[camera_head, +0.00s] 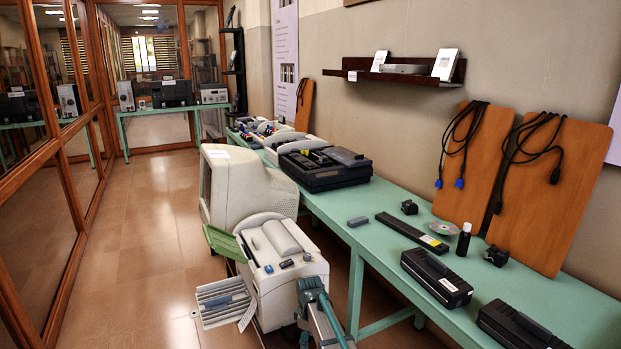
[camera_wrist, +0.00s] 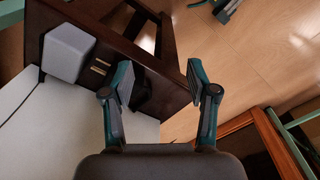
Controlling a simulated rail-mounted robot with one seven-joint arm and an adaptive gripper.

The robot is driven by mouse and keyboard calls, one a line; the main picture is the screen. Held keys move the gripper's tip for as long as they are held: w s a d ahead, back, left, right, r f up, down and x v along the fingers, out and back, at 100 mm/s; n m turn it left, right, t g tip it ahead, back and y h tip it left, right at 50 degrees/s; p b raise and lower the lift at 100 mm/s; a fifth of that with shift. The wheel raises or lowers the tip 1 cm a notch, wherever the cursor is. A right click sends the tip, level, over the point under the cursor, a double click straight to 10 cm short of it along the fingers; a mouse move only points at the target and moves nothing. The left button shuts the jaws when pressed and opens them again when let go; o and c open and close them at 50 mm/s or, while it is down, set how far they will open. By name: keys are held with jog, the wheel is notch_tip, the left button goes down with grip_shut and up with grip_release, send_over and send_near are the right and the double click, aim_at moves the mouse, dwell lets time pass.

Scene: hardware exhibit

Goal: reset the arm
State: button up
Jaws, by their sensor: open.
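My gripper (camera_wrist: 158,82) shows in the wrist view with its two teal and dark fingers apart and nothing between them. Below and beyond the fingers are a dark brown wooden edge and the tiled floor. A pale grey block-like thing (camera_wrist: 68,52) and a white surface (camera_wrist: 50,125) lie to the left of the fingers. In the head view, teal and grey parts of my arm (camera_head: 320,318) show at the bottom centre, in front of a white printer-like machine (camera_head: 283,262).
A long green table (camera_head: 398,238) along the right wall holds a black box device (camera_head: 325,168), a dark bar (camera_head: 411,232), a disc (camera_head: 444,228), a bottle (camera_head: 463,239) and black cases (camera_head: 436,277). A bulky beige monitor (camera_head: 240,185) stands left of it. Floor (camera_head: 140,250) at left is clear.

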jog(key=s+d+f+m+g, duration=0.1)
jog(key=s+d+f+m, duration=0.25)
jog(key=s+f, duration=0.4)
jog(key=s+d+f+m+g+p, duration=0.1)
jog(key=s+d+f+m, duration=0.25)
jog(key=s, duration=0.65)
jog(key=s+d+f+m+g, duration=0.1)
jog(key=s+d+f+m, duration=0.25)
jog(key=s+f, duration=0.4)
jog(key=s+d+f+g, duration=0.1)
jog(key=s+d, duration=0.1)
jog(key=s, duration=0.8)
jog(key=s+d+f+m+g+p, duration=0.1)
jog(key=s+d, duration=0.1)
jog(key=s, duration=0.8)
jog(key=s+d+f+m+g, duration=0.1)
jog(key=s+d+g, duration=0.1)
jog(key=s, duration=0.8)
jog(key=shift+d+f, duration=0.15)
jog(key=shift+d, duration=0.4)
jog(key=shift+m, duration=0.25)
